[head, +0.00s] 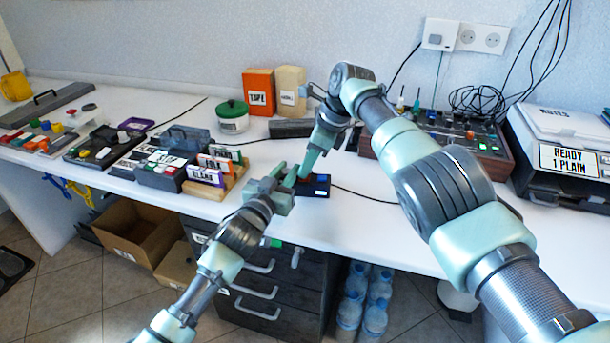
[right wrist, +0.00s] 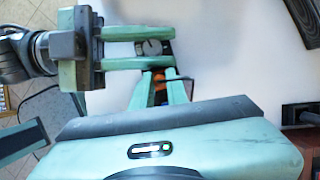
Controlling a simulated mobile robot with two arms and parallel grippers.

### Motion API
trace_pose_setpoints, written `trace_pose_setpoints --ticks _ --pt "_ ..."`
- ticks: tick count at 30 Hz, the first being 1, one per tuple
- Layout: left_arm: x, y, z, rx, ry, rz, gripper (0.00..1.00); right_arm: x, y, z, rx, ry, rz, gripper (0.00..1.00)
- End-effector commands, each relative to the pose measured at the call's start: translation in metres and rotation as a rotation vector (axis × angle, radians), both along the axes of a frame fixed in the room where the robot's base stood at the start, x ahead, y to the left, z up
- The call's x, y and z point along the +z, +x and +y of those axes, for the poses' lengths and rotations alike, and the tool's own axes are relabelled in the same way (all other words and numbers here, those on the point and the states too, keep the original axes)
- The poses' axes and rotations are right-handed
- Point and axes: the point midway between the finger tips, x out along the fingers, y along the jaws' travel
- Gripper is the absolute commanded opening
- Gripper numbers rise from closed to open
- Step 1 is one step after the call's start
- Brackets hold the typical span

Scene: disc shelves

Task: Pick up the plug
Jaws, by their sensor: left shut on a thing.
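My left gripper (right wrist: 150,48) reaches in from the left in the right wrist view, with its fingers shut on the sides of a small dark device (right wrist: 153,48) that has a round pale part. In the head view this device (head: 319,186), dark with blue, lies near the table's front edge beside my left gripper (head: 290,180). My right gripper (right wrist: 162,73) points at it from above, close to the left fingers. A small orange piece (right wrist: 160,88), possibly the plug, shows between the right fingers. I cannot tell whether they grip it.
A rack of labelled cards (head: 215,172) stands just left of the device. A control panel (head: 440,130) and a printer (head: 560,150) are at the right. A thin black cable (head: 365,195) runs right across the table.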

Motion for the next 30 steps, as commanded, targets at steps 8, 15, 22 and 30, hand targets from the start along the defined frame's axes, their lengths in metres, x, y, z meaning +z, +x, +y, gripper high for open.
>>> trace_pose_setpoints --ticks 8,15,22,30 --pt "-0.001 0.000 0.000 0.001 0.001 0.002 0.00 0.009 0.001 0.000 0.000 0.000 -0.002 0.00" --pt "-0.002 0.000 0.000 0.001 0.001 0.002 0.00 0.035 -0.001 -0.005 -0.001 0.002 -0.001 0.00" --pt "-0.001 0.000 0.000 0.000 0.001 0.002 0.00 0.034 -0.008 -0.038 -0.004 0.001 -0.001 0.00" --pt "-0.001 0.000 0.000 0.000 0.001 0.002 0.00 0.034 -0.026 -0.114 -0.006 -0.001 -0.001 0.00"
